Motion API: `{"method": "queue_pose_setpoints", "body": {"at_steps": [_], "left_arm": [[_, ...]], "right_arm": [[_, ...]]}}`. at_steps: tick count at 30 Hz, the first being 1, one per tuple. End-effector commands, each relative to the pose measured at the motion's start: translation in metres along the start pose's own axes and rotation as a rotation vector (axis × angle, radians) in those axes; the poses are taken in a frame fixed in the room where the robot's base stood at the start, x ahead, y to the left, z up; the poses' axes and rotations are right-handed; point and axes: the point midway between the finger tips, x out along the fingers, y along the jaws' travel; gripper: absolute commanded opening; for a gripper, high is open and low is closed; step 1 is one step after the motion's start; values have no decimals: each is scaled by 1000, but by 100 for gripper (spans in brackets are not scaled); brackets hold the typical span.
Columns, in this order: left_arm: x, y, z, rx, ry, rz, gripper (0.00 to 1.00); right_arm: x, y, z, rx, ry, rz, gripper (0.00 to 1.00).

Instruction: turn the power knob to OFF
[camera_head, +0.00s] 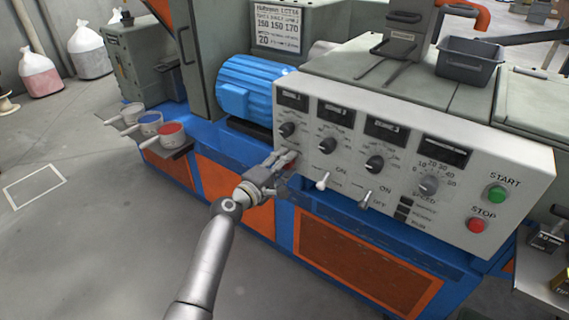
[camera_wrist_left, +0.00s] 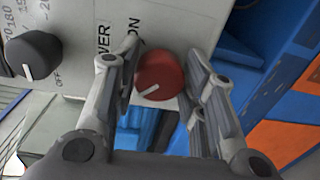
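The red power knob (camera_wrist_left: 163,72) is on the light panel at its lower left corner, with a white pointer line toward the lower left in the wrist view. Part of the word POWER, ON and OFF are printed near it; a finger partly covers the lettering. My left gripper (camera_wrist_left: 165,80) has one finger on each side of the knob, with a gap showing at least on the right. In the head view my left gripper (camera_head: 286,159) is at the panel's lower left corner and mostly hides the knob. My right gripper is not in view.
The control panel (camera_head: 470,152) carries several black dials, a black knob (camera_wrist_left: 33,55) beside the red one, two toggle switches (camera_head: 322,181), a green START button (camera_head: 497,194) and a red STOP button (camera_head: 476,225). Small pots (camera_head: 172,134) stand at left.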

Motion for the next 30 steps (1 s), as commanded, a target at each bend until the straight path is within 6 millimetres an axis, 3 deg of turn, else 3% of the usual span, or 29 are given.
{"method": "queue_pose_setpoints", "body": {"at_steps": [4,17,30], "left_arm": [[0,0,0,1,0,-1,58],[-7,0,-1,5,1,1,58],[-78,-1,0,4,1,-1,58]], "right_arm": [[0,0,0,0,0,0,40],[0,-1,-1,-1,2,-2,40],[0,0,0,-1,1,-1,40]]}}
